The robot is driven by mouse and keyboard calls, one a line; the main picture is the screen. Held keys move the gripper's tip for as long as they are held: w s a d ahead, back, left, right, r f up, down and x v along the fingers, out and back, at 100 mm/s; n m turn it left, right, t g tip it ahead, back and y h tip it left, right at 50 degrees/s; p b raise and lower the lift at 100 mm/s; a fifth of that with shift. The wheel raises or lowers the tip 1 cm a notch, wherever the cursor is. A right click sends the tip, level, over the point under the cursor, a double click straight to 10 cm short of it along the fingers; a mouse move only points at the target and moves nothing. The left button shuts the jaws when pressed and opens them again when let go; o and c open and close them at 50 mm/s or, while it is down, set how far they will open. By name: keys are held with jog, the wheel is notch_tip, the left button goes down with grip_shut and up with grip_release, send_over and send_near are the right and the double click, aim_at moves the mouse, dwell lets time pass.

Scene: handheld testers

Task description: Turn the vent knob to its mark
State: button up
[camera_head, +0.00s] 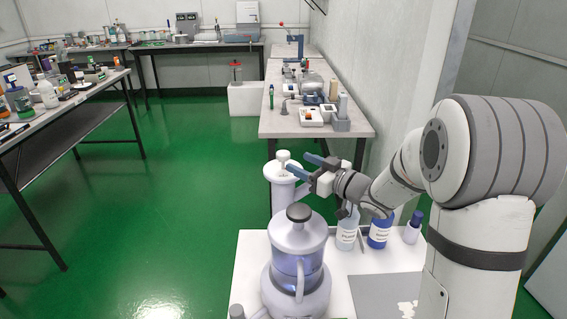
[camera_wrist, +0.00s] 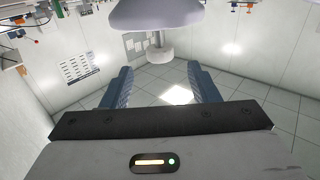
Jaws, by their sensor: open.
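A pale lavender vessel (camera_head: 286,192) stands in front of my gripper in the head view, with a small white knob (camera_head: 283,157) on its lid. The wrist view is upside down and shows the lid (camera_wrist: 155,14) and the white knob (camera_wrist: 160,50) ahead, between and beyond the fingertips. My gripper (camera_head: 301,164) is open and empty, with blue fingers close to the right of the knob. Its fingers also show in the wrist view (camera_wrist: 160,66). I cannot make out any mark, nor tell for certain that this knob is the vent knob.
A lavender device with a dark grey knob (camera_head: 298,213) and clear jar stands nearer. Two labelled bottles, one white (camera_head: 347,232) and one blue (camera_head: 379,232), stand on the white table (camera_head: 250,255) below my arm. A long bench (camera_head: 280,124) with instruments runs along the wall.

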aim_at(288, 157)
jog(key=b+x, duration=0.1)
jog(key=x, duration=0.6)
jog(key=shift+w+a, duration=0.1)
jog(key=shift+a, duration=0.05)
